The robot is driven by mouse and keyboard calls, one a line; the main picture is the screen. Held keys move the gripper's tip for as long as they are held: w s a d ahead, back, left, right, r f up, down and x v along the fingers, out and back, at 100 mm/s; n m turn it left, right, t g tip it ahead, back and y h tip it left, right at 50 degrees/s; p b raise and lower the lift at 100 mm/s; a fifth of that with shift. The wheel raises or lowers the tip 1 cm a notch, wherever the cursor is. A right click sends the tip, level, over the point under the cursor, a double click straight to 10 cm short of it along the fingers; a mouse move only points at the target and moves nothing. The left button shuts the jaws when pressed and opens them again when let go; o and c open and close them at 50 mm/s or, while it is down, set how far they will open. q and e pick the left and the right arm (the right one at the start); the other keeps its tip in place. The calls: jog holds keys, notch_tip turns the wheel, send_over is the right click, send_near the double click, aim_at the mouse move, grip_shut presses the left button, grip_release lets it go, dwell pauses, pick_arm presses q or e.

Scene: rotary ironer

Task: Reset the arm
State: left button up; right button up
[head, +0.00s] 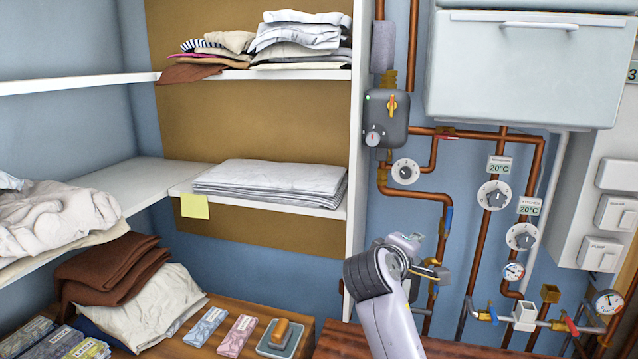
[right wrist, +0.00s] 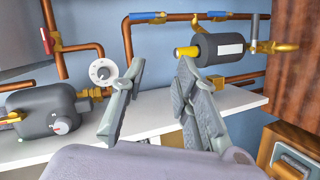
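My right arm rises from the bottom of the head view, and its grey gripper (head: 410,243) is in front of the copper pipes, right of the shelf's white upright. In the right wrist view the two fingers of the right gripper (right wrist: 162,70) stand apart with nothing between them. Blue wall and a pipe show through the gap. From the head view I cannot tell whether the gripper touches the pipework. My left gripper is not in view.
A grey control box (head: 386,118), copper pipes (head: 473,240) and white dials (head: 494,195) crowd the wall. Shelves at left hold folded white linen (head: 270,180). A wooden counter (head: 275,309) below carries brown cloths (head: 108,270), small packets and a soap dish (head: 280,340).

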jog(key=s+d+f+m+g+y, duration=0.2)
jog(key=s+f, duration=0.6)
jog(key=f, duration=0.4)
jog(key=s+d+f+m+g+y, duration=0.1)
jog(key=s+f+g+y, duration=0.1)
jog(key=s+f, duration=0.8)
jog(key=s+a+f+m+g+y, duration=0.15)
jog(key=s+f, duration=0.35)
jog(key=s, duration=0.7)
jog(key=s+f+m+g+y, duration=0.25)
jog(key=s+f, duration=0.25)
jog(key=s, duration=0.7)
notch_tip(320, 180, down, 25)
jog(key=g, duration=0.2)
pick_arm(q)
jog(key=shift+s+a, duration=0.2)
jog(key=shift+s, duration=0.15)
pick_arm(e)
jog(key=s+d+f+g, duration=0.1)
jog(key=s+d+f, duration=0.2)
jog(key=s+f, duration=1.4)
jog(key=shift+s+d+f+n, duration=0.15)
jog(key=shift+s+f+n, duration=0.15)
jog(key=shift+s+f, duration=0.1)
